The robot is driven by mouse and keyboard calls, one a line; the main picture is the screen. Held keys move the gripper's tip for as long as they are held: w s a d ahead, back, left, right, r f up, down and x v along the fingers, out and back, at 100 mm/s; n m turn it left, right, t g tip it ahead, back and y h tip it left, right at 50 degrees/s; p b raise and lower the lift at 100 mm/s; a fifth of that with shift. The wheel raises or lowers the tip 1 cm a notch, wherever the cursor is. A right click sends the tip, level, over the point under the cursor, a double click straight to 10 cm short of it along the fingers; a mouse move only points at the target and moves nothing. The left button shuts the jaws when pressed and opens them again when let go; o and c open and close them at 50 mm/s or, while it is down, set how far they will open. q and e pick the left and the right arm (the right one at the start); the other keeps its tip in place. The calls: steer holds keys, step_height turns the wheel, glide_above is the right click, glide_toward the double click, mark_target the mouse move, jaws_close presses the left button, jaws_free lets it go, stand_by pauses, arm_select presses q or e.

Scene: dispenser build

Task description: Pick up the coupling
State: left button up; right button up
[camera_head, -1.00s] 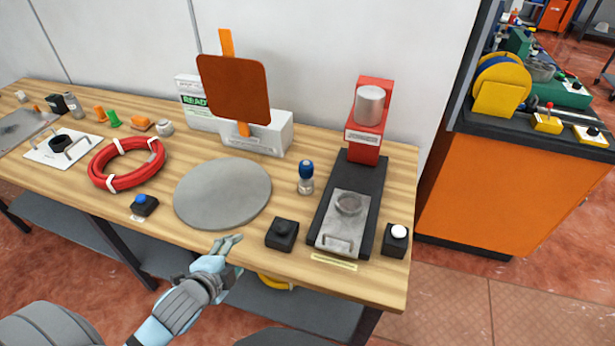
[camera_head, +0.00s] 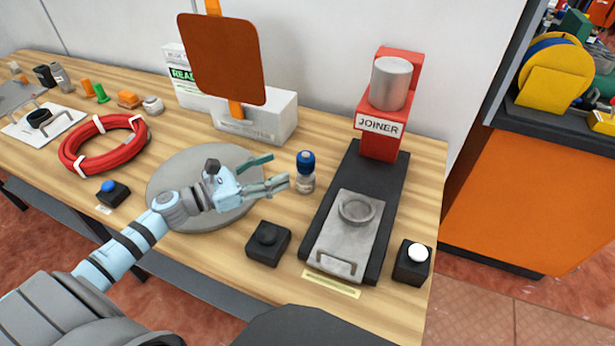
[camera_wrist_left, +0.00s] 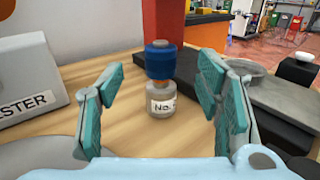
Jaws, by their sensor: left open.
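The coupling (camera_head: 306,172) appears to be the small upright piece with a blue top and a metallic, labelled lower part. It stands on the wooden table between the grey disc and the joiner. My left gripper (camera_head: 277,171) is open just left of it, fingers pointing at it. In the left wrist view the coupling (camera_wrist_left: 161,80) stands ahead, centred between the two spread teal finger pads, apart from both. Its label reads "No." with the rest unclear. My right gripper is out of view.
The red joiner (camera_head: 380,125) with its black base and metal plate (camera_head: 345,240) stands right of the coupling. A grey disc (camera_head: 190,160) lies under my left arm. A white box (camera_head: 270,118) with an orange panel stands behind.

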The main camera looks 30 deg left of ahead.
mark_target(306, 156)
arm_select(q)
steer(key=p+x, duration=0.1)
steer(key=x, duration=0.8)
steer(key=shift+s+d+f+p, duration=0.1)
steer(key=shift+f+p, duration=0.05)
steer(key=shift+p, duration=0.15)
jaws_close()
